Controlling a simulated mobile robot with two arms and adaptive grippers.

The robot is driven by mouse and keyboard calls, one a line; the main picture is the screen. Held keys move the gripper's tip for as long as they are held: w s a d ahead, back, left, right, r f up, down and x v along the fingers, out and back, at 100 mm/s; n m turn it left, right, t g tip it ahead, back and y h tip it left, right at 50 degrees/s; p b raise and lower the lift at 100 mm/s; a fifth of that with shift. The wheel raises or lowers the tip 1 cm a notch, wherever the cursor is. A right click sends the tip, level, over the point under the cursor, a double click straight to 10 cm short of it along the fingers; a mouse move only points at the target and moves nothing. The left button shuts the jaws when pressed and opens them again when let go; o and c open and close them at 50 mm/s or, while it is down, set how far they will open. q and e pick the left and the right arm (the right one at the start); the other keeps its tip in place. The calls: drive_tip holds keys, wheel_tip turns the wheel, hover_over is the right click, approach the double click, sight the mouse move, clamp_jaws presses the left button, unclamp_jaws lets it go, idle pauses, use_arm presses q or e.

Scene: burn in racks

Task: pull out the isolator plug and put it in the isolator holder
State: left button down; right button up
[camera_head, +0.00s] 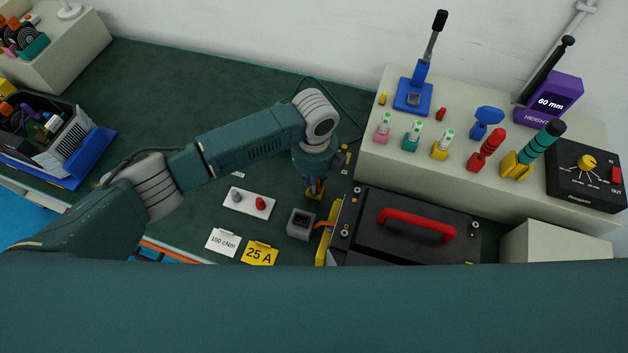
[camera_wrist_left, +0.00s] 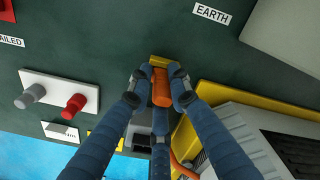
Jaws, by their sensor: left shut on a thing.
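My left gripper (camera_head: 314,188) points down at the green bench, beside the dark case. In the left wrist view its fingers (camera_wrist_left: 160,88) are shut on the orange isolator plug (camera_wrist_left: 161,92). A yellow piece (camera_wrist_left: 158,61), perhaps the isolator holder, shows just past the plug. I cannot tell whether the plug sits in it or is held above it. A grey block with a dark opening (camera_head: 300,224) stands nearby, with an orange cable (camera_head: 324,223) running from it towards the case. It is partly hidden by the fingers in the wrist view. My right gripper is not in view.
The dark case with a red handle (camera_head: 415,224) stands right of the gripper. A white block with grey and red knobs (camera_head: 249,203), a "100 cNm" card (camera_head: 223,242) and a yellow "25 A" sign (camera_head: 260,253) lie left. A tool shelf (camera_head: 380,150) stands behind.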

use_arm(q)
drive_tip(key=shift+f, duration=0.15)
drive_tip(key=c, duration=1.5)
unclamp_jaws()
drive_tip(key=shift+c, duration=0.2)
wheel_tip(320, 180, up, 12)
